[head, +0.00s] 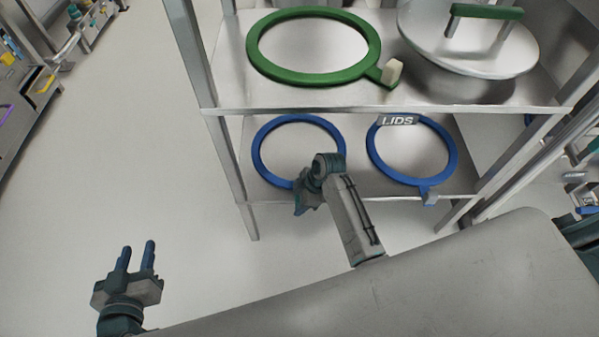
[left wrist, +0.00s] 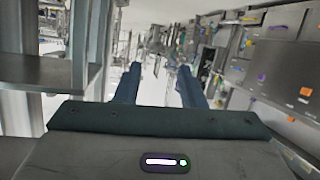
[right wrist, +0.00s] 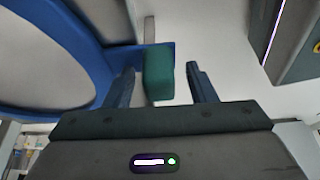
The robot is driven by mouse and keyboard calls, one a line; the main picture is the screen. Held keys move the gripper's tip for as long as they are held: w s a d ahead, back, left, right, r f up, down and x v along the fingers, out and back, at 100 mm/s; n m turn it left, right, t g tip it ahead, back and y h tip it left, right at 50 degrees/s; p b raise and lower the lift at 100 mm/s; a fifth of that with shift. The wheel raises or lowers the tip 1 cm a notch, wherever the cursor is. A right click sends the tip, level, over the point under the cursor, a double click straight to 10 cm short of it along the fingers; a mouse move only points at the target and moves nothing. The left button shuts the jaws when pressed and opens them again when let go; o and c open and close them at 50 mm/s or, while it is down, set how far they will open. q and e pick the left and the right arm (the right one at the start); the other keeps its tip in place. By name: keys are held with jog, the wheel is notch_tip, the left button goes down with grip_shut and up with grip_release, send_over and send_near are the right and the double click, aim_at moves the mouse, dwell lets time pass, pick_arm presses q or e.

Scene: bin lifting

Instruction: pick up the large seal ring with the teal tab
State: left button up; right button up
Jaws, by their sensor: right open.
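A blue seal ring (head: 257,150) lies on the lower shelf at the left. Its teal tab (right wrist: 159,72) shows in the right wrist view, joined to the blue ring (right wrist: 60,85); in the head view my right wrist hides the tab. My right gripper (head: 304,200) is at the near edge of this ring. It is open, and in the right wrist view the tab appears between its fingers, with a visible gap to each finger. My left gripper (head: 135,257) is open and empty, out over the floor away from the shelves.
A second blue ring (head: 451,150) with a grey-blue tab (head: 429,198) lies right on the lower shelf (head: 360,184), behind a "LIDS" sign (head: 398,120). Above, a green ring (head: 262,63) with a cream tab and a metal lid (head: 470,50) occupy the upper shelf. Shelf posts (head: 194,60) flank the space.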

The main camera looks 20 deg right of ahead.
pick_arm(q)
jog(key=shift+w+r, duration=0.1)
jog(key=shift+r, duration=0.05)
pick_arm(e)
grip_shut()
